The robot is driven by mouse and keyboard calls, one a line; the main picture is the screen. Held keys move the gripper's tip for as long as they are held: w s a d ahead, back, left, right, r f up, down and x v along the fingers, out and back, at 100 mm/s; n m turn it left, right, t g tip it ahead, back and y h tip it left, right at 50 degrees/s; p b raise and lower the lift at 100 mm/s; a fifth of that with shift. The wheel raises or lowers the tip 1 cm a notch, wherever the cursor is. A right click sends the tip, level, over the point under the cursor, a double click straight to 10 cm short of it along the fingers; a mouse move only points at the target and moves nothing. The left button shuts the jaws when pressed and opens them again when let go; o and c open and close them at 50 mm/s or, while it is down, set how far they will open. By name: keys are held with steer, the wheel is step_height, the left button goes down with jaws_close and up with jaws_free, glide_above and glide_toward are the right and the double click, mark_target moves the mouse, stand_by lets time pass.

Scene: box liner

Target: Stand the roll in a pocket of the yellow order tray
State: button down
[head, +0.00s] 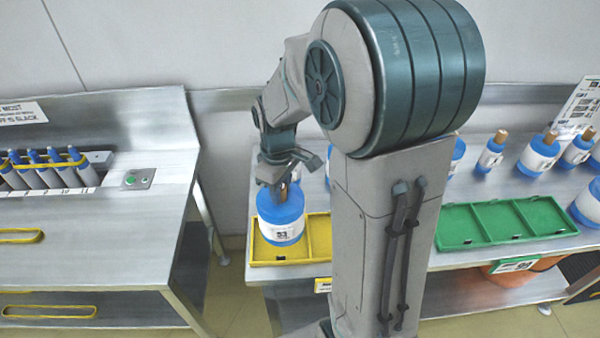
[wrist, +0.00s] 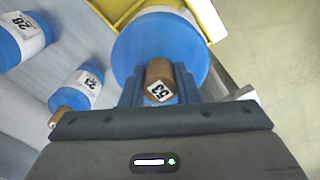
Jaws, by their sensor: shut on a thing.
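The roll is blue with a white label and a brown core end, and my gripper (head: 282,192) is shut on that core. In the head view the roll (head: 281,216) is upright over the left pocket of the yellow order tray (head: 319,237). I cannot tell whether its base touches the pocket floor. In the wrist view the roll (wrist: 160,45) hangs beyond the fingers, its core marked 53 between them. A corner of the yellow tray (wrist: 208,17) shows beside it. My arm hides the tray's right part in the head view.
A green tray (head: 505,222) lies to the right on the same bench, with several blue rolls (head: 538,156) behind it. A separate metal bench (head: 100,240) stands at the left, with a floor gap between.

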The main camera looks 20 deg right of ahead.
steer(key=shift+a+f, duration=0.25)
steer(key=shift+a, duration=0.25)
steer(key=shift+f+p, duration=0.35)
steer(key=shift+f, duration=1.75)
steer(key=c, duration=1.5)
jaws_free()
steer(key=shift+f, duration=0.15)
steer(key=o, duration=0.4)
